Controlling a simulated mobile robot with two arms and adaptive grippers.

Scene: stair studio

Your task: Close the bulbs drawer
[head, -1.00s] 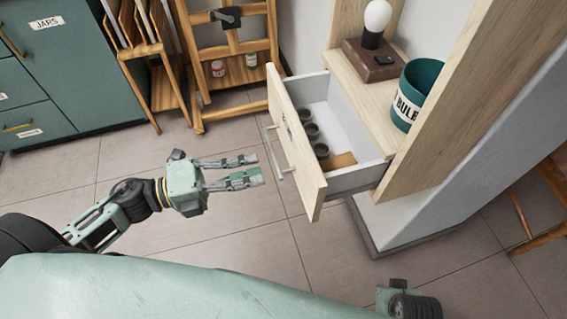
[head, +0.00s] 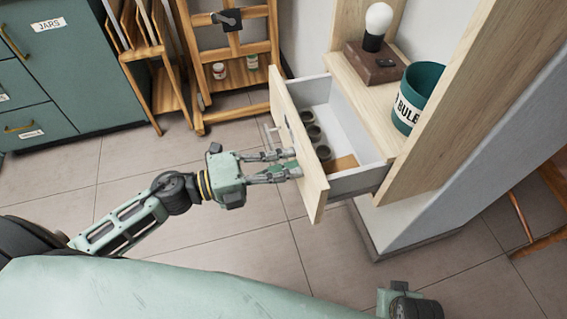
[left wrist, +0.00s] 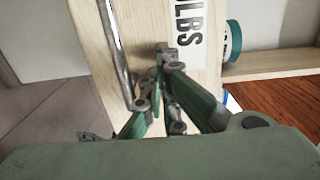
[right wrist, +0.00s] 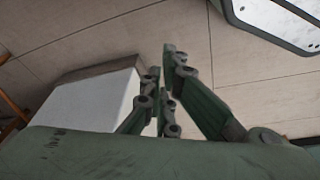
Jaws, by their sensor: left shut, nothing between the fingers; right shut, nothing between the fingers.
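The bulbs drawer (head: 308,180) stands pulled out of the pale wooden unit. Its front faces left in the head view, and several dark round pots (head: 312,132) sit inside it. My left gripper (head: 298,163) is shut and empty, with its fingertips at the drawer front. In the left wrist view, the shut fingers (left wrist: 162,52) are close to the front (left wrist: 150,15), between the metal bar handle (left wrist: 116,50) and the label ending in "LBS" (left wrist: 188,35). I cannot tell whether they touch it. My right gripper (right wrist: 168,58) is shut and empty above the floor.
A teal bin (head: 424,84) labelled "BULB" and a bulb on a wooden base (head: 374,66) stand on the unit's shelf above the drawer. A green cabinet (head: 80,70) and a wooden easel (head: 235,60) are at the back. The tiled floor (head: 120,165) left of the drawer is clear.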

